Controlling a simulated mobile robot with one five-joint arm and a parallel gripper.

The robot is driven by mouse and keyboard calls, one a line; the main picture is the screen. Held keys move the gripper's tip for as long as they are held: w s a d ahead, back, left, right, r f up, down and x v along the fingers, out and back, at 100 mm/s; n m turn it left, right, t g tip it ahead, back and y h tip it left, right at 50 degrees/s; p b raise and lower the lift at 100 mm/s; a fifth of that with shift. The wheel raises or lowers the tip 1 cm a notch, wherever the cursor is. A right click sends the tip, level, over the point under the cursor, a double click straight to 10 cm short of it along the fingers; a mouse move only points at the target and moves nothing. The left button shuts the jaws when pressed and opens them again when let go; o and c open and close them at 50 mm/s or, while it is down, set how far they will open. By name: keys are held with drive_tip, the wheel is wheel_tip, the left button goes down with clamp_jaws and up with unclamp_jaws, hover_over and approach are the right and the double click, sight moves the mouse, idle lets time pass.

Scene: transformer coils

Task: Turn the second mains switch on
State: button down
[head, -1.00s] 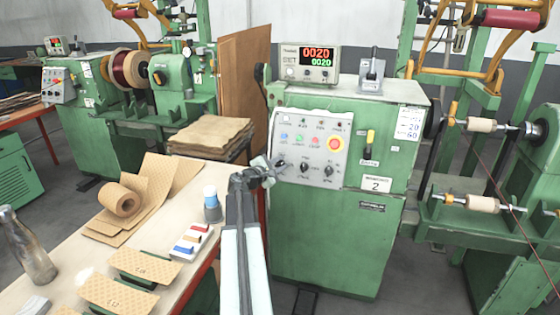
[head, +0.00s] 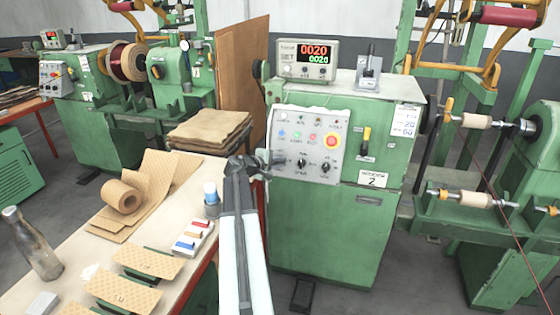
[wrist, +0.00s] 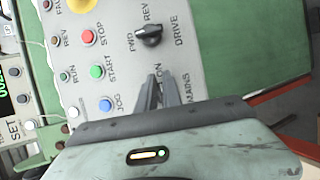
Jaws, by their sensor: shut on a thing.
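The green machine marked 2 has a grey control panel (head: 308,140) with knobs along its lower edge. My gripper (head: 268,160) is at the panel's lower left. In the wrist view its narrow fingers (wrist: 158,80) are shut on the mains switch, beside the ON and MAINS lettering. The switch itself is hidden by the fingers, so its angle cannot be told. The black drive switch (wrist: 149,36) stands just beyond the fingertips, between FWD and REV.
A red emergency button (head: 332,141) and coloured buttons sit above the knobs. A counter box (head: 307,60) stands on the cabinet. Another winding machine (head: 82,100) stands behind.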

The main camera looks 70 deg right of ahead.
drive_tip(key=shift+w, duration=0.45)
drive_tip(key=c, duration=1.5)
unclamp_jaws()
drive_tip(key=p+v, duration=0.2)
drive_tip(key=v, duration=0.5)
drive_tip(key=shift+a+p, duration=0.3)
drive_tip(key=shift+p, duration=0.1)
drive_tip(key=shift+w+r, duration=0.1)
drive_tip(key=shift+r, duration=0.05)
